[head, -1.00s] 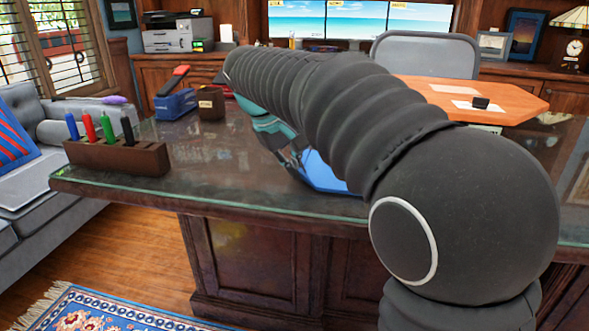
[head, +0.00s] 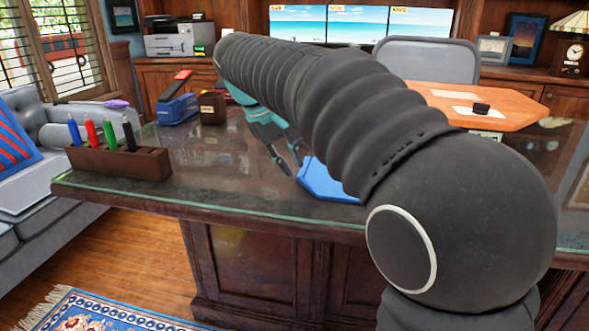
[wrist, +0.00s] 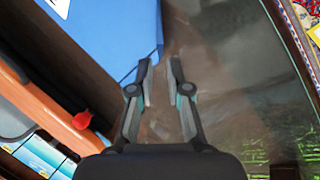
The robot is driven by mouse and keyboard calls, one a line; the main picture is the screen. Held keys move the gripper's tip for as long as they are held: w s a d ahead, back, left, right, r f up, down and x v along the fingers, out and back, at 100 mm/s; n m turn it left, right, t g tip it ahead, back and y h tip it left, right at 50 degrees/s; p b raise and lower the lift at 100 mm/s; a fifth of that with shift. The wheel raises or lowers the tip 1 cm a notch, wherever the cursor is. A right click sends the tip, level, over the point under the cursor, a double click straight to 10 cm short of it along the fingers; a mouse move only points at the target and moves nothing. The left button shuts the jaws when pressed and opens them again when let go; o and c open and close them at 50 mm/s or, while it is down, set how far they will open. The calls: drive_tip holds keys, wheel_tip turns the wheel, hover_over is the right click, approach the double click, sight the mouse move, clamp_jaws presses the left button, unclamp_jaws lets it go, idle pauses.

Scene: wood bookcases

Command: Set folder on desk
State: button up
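The blue folder (head: 325,182) lies on the dark glass-topped desk (head: 215,190), partly hidden behind my arm in the head view. In the wrist view the blue folder (wrist: 115,35) fills the upper left, flat, with a white label at its top left. My gripper (head: 291,168) is just left of the folder, above the desk. In the wrist view my gripper (wrist: 160,68) has its two fingers apart with bare desk showing between them. Nothing is between the fingers. The left fingertip is close to the folder's edge; whether they touch I cannot tell.
A wooden pen holder (head: 118,161) with several markers stands at the desk's front left corner. A blue stapler (head: 177,108) and a brown box (head: 212,107) stand farther back. An orange-brown desk section (head: 515,110) lies right, with a grey chair (head: 428,60) behind.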

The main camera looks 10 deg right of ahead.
drive_tip(key=p+v, duration=0.1)
drive_tip(key=v, duration=0.7)
drive_tip(key=shift+r, duration=0.1)
drive_tip(key=s+d+f, duration=0.1)
drive_tip(key=s+d, duration=0.2)
drive_tip(key=s+d+f+m+y, duration=0.1)
drive_tip(key=s+d+f, duration=0.1)
drive_tip(key=s+d, duration=0.1)
drive_tip(key=s+d+f+t+y, duration=0.1)
drive_tip(key=s+d+f, duration=0.1)
drive_tip(key=s+d, duration=0.1)
drive_tip(key=shift+s+f+m, duration=0.25)
drive_tip(key=shift+s+m, duration=0.15)
drive_tip(key=shift+s, duration=0.1)
drive_tip(key=s+d+f+m+t+y, duration=0.1)
drive_tip(key=s+d+f, duration=0.1)
drive_tip(key=s+f, duration=0.5)
drive_tip(key=s+d+f+m+t+y, duration=0.1)
drive_tip(key=s+d+f+m, duration=0.1)
drive_tip(key=s+f, duration=0.4)
drive_tip(key=shift+s+d+f+m, duration=0.3)
drive_tip(key=shift+s+f, duration=0.1)
drive_tip(key=shift+f, duration=0.45)
drive_tip(key=shift+a, duration=0.1)
